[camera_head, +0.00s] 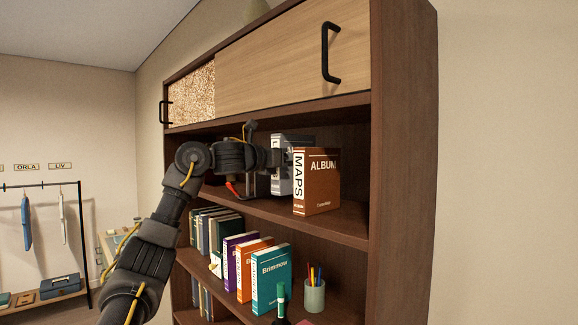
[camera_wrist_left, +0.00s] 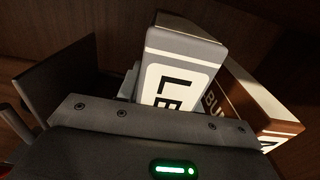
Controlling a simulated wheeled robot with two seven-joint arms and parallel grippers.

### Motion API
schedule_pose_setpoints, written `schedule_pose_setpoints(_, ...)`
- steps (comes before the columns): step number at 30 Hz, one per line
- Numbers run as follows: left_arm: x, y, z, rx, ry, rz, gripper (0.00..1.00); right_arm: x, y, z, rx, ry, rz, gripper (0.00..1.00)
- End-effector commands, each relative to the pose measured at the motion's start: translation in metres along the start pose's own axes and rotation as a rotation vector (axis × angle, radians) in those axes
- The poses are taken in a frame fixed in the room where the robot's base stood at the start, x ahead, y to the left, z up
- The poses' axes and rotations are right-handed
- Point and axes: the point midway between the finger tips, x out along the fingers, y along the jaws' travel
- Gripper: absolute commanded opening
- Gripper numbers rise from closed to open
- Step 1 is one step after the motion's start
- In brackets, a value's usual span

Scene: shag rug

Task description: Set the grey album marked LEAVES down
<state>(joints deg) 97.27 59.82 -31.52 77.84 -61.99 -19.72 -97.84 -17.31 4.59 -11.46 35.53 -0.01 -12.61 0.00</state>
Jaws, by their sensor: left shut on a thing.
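The grey album (camera_head: 290,149) is on the upper open shelf (camera_head: 340,221) in the head view, just left of a brown album marked MAPS. In the left wrist view the grey album (camera_wrist_left: 184,64) shows its spine, with the letters LE readable; the rest is hidden by the gripper body. My left gripper (camera_head: 279,159) reaches into the shelf bay from the left and is shut on the grey album. Whether the album's base touches the shelf board is hidden. My right gripper is in neither view.
The brown MAPS album (camera_head: 322,182) stands close on the right; it also shows in the wrist view (camera_wrist_left: 262,105). The bay's upper board (camera_head: 290,110) is above my arm. Books (camera_head: 270,281) and a pen cup (camera_head: 314,296) stand on the shelf below.

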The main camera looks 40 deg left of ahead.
Motion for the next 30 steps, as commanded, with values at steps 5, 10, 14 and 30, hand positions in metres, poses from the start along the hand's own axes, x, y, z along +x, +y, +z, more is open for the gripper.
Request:
schedule_pose_setpoints(5,-0.001,0.001,-0.009,0.001,0.000,0.001,0.00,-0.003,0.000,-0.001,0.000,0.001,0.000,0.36)
schedule_pose_setpoints(10,-0.001,0.001,-0.027,0.000,-0.001,0.001,0.00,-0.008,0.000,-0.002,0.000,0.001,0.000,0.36)
schedule_pose_setpoints(14,-0.002,0.001,-0.033,0.000,-0.004,0.000,0.00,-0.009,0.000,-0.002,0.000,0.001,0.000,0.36)
schedule_pose_setpoints(30,-0.001,0.000,-0.038,0.000,-0.001,0.000,0.56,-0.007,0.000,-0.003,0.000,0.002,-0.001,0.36)
